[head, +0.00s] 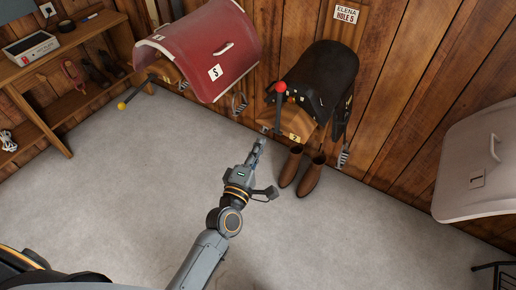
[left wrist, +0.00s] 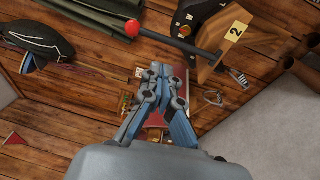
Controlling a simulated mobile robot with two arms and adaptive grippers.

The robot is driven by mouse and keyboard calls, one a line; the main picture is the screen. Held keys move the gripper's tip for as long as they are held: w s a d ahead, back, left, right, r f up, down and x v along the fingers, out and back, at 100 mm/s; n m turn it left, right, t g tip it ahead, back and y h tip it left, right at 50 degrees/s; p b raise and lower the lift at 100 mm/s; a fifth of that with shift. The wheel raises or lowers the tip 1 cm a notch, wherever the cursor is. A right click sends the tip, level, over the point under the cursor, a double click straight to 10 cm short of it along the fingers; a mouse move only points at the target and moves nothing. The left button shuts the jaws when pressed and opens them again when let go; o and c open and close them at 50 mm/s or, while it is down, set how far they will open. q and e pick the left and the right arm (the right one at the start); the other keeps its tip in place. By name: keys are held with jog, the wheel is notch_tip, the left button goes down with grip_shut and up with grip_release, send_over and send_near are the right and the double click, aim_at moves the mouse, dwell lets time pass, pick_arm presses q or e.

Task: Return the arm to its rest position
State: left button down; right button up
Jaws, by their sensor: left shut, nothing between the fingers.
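My left gripper (head: 259,146) reaches forward over the grey floor in the head view, at the end of my grey arm. It is shut and empty, and points toward the wooden saddle rack (head: 296,129) with the yellow number tag. In the left wrist view, the fingers of my left gripper (left wrist: 158,75) are together. Beyond them is the plank wall, and the rack's wooden block (left wrist: 218,50) with tag 2 is at the upper right. My right gripper is not in view.
Brown boots (head: 301,172) stand right of my left gripper. A black saddle (head: 325,75) sits above them, by a red-tipped bar (head: 280,88). A red cover (head: 205,50) hangs left, a pale cover (head: 478,165) right. A wooden shelf (head: 60,72) stands upper left. Floor is clear left of the arm.

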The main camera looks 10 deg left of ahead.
pick_arm(q)
jog(key=shift+s, duration=0.15)
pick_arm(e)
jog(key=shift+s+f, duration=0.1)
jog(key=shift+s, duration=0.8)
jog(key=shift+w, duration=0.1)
